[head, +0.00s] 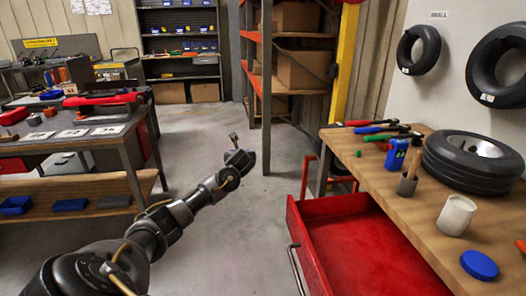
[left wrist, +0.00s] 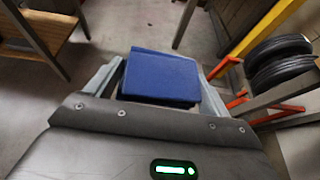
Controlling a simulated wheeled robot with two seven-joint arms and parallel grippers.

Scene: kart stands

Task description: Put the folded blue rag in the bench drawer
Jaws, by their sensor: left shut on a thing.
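My left gripper (head: 240,157) is out in front of me over open floor, to the left of the bench drawer. In the left wrist view the folded blue rag (left wrist: 161,76) sits between the fingers of this gripper (left wrist: 158,88), which is shut on it. I cannot make out the rag in the head view. The red bench drawer (head: 365,250) is pulled open under the wooden bench (head: 410,215), and the part of its inside that shows is empty. The gripper is apart from the drawer. My right gripper is not in view.
A shelf post (head: 266,90) rises behind. A workbench (head: 70,140) stands at left. The floor between is clear.

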